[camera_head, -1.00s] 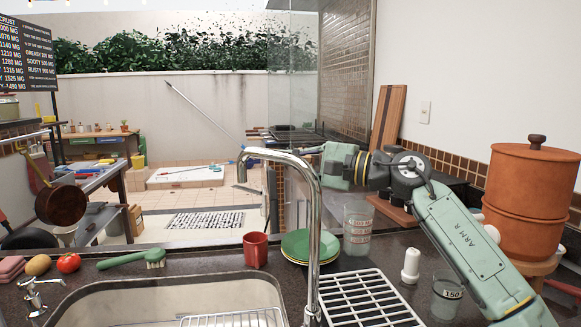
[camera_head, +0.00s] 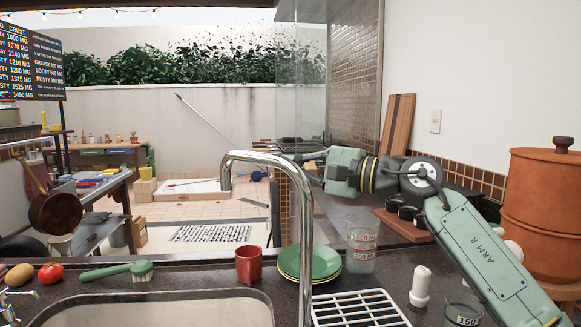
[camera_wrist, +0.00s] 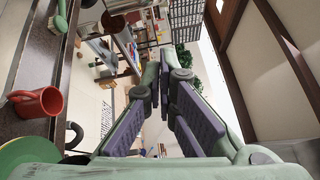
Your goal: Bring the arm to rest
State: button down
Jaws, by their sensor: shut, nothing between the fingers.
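My arm rises from the lower right in the head view and reaches left above the dark counter. My gripper (camera_head: 298,159) is at its end, held level, pointing left toward the patio opening, and its fingertips are partly behind the tap (camera_head: 304,215). In the wrist view my gripper (camera_wrist: 164,82) shows two dark-padded fingers angled together with nothing between them. It touches nothing that I can see.
Below my arm stand a glass beaker (camera_head: 361,243), green plates (camera_head: 312,262), a red mug (camera_head: 249,265) and a white bottle (camera_head: 420,286). A terracotta pot (camera_head: 550,205) and a cutting board (camera_head: 397,135) stand at the right. The patio beyond is open.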

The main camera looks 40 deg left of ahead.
jog(key=b+v, duration=0.2)
jog(key=v, duration=0.7)
jog(key=shift+w+d+r, duration=0.2)
jog(key=shift+w+d, duration=0.1)
